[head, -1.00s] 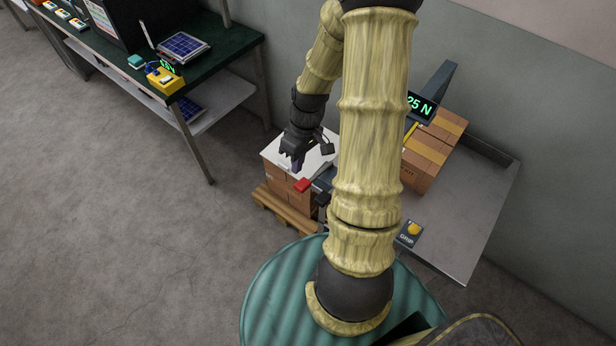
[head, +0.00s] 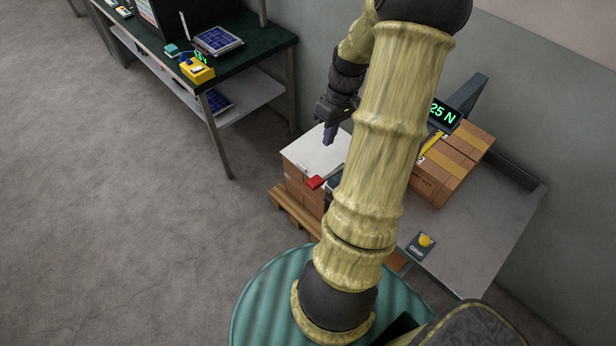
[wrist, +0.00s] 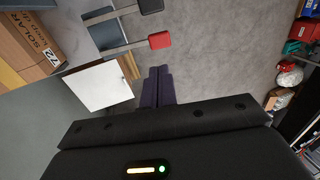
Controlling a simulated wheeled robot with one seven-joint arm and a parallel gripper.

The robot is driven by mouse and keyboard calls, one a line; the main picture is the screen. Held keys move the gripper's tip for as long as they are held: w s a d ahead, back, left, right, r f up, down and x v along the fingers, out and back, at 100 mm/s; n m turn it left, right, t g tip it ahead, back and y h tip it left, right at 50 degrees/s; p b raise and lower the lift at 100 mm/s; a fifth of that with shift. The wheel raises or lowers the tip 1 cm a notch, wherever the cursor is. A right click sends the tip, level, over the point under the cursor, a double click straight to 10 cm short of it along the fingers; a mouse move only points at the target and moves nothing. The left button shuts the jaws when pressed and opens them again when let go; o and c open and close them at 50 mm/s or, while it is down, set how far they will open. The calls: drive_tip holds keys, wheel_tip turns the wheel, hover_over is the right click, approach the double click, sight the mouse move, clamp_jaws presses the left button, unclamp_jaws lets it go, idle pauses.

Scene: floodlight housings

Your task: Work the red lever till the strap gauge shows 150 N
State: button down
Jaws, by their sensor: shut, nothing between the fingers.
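The red lever tip (head: 315,182) shows in the head view, over the near edge of the white-topped box stack. In the wrist view the red lever (wrist: 159,40) is a red block on a grey bar, ahead of the fingers and apart from them. My gripper (head: 329,137) is shut and empty, above the white top, a little beyond the red tip. In the wrist view the gripper (wrist: 158,72) shows its fingers together. The strap gauge (head: 444,114) has green digits; "25 N" is readable, and my arm may hide a digit to its left.
Strapped cartons (head: 452,165) stand on the grey metal table (head: 480,235). The white-topped stack (head: 318,152) sits on a wooden pallet. A green-topped bench (head: 245,50) with a solar panel stands left. Open floor lies between.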

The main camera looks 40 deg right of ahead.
sight(316, 181)
idle(0.4)
drive_tip(key=p+x, duration=0.2)
drive_tip(key=x, duration=1.2)
